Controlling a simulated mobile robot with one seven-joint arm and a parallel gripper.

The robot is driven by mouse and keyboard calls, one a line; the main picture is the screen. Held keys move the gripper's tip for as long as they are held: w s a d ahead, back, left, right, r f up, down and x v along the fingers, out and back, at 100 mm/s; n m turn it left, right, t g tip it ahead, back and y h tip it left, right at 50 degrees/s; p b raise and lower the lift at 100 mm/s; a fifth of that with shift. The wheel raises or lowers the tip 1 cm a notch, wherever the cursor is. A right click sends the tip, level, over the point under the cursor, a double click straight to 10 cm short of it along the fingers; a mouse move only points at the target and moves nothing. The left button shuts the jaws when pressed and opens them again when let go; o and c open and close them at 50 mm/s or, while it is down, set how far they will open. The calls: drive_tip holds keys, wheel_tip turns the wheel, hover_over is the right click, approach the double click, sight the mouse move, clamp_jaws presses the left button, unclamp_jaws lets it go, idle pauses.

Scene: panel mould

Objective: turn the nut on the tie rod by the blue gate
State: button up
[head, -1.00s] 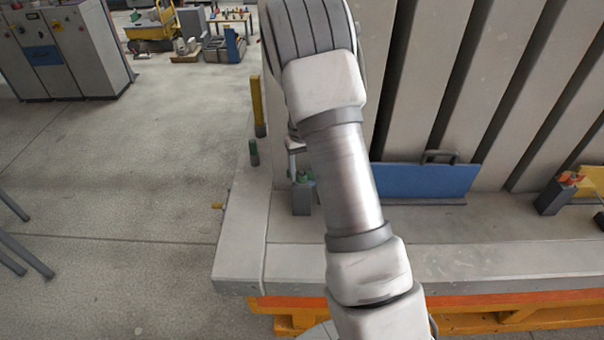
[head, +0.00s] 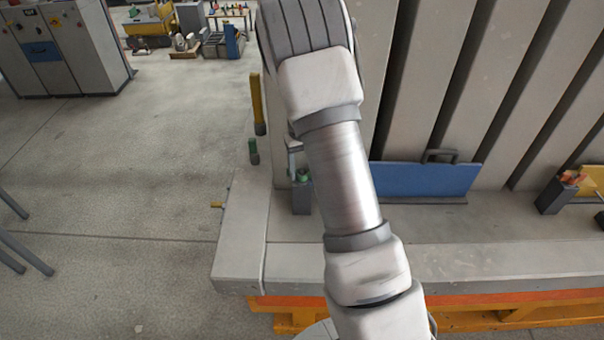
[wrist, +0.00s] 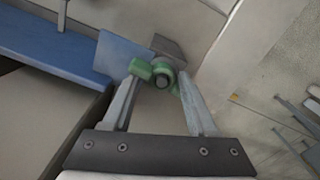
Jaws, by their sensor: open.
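The blue gate (head: 425,180) stands on the mould's ledge at the foot of the ribbed panel, with a dark handle on top. It also shows at the left in the wrist view (wrist: 55,45). A green nut (head: 303,175) sits above a grey block left of the gate, partly behind my arm. In the wrist view the winged green nut (wrist: 160,70) surrounds the dark round end of the tie rod (wrist: 162,82). My gripper (wrist: 160,76) is open, its fingertips appearing on either side of the nut. I cannot tell whether they touch it. My arm mostly hides the gripper in the head view.
An orange nut (head: 571,177) sits on another grey block at the right, near a yellow plate. A yellow post (head: 258,105) and a short green-topped post (head: 253,151) stand left of the panel. Grey cabinets (head: 60,50) stand far left. The floor between is mostly clear.

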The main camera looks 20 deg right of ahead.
wheel_tip(320, 180, up, 18)
drive_tip(key=shift+s+a+f, duration=0.15)
drive_tip(key=s+a+r+t, duration=0.2)
drive_tip(key=s+a+r, duration=0.1)
drive_tip(key=s+r, duration=0.3)
drive_tip(key=s+a+r+t, duration=0.1)
drive_tip(key=s+a+r, duration=0.3)
drive_tip(key=s, duration=0.4)
drive_tip(key=s+a+f+t, duration=0.2)
drive_tip(key=s+a, duration=0.1)
drive_tip(key=s, duration=1.1)
drive_tip(key=shift+f+n+t, duration=0.2)
drive_tip(key=shift+n+t, duration=0.1)
drive_tip(key=shift+t, duration=0.1)
